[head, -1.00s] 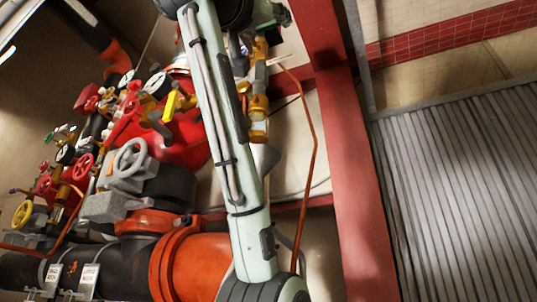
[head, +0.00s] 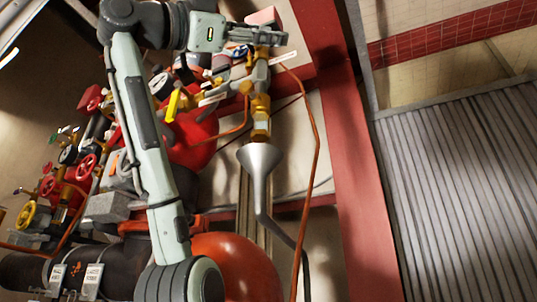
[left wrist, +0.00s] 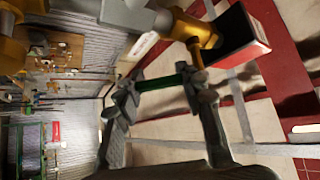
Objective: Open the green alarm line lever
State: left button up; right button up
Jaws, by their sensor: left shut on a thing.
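The green lever (left wrist: 163,83) shows in the left wrist view as a short green bar lying across between my two fingertips. My left gripper (left wrist: 162,88) is shut on it. In the left wrist view, brass pipework (left wrist: 187,27) sits just beyond the lever, with a white tag (left wrist: 143,46) beside it. In the head view my left gripper (head: 268,39) reaches in from the upper left, at the top of the brass fittings (head: 261,103). The lever cannot be made out there. My right gripper is in neither view.
A grey funnel (head: 260,160) hangs below the brass fittings, and a thin copper pipe (head: 315,150) runs down beside it. A red post (head: 355,190) stands to the right. Red and yellow handwheels and gauges crowd the left. A dark-faced box (left wrist: 240,38) is close to the gripper.

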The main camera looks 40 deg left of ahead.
pick_arm(q)
jog(key=m+g, duration=0.1)
jog(key=m+g+p, duration=0.1)
jog(key=a+m+g+p, duration=0.1)
jog(key=m, duration=0.1)
jog(key=shift+s+f+h, duration=0.15)
jog(key=shift+f+h, duration=0.1)
jog(key=shift+h, duration=0.05)
jog(key=m+g, duration=0.1)
jog(key=a+m+g+p, duration=0.1)
jog(key=m, duration=0.1)
jog(key=shift+s+f, duration=0.15)
jog(key=shift+f, duration=0.25)
jog(key=shift+a+f+m+g, duration=0.1)
jog(key=shift+a+m+g, duration=0.1)
jog(key=shift+m+g, duration=0.35)
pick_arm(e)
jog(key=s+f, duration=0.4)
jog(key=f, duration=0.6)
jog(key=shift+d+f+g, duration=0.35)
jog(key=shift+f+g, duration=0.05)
pick_arm(q)
jog(key=shift+g+y, duration=0.25)
jog(key=shift+y, duration=0.15)
jog(key=o, duration=1.2)
jog(key=v, duration=1.2)
jog(key=shift+f, duration=0.1)
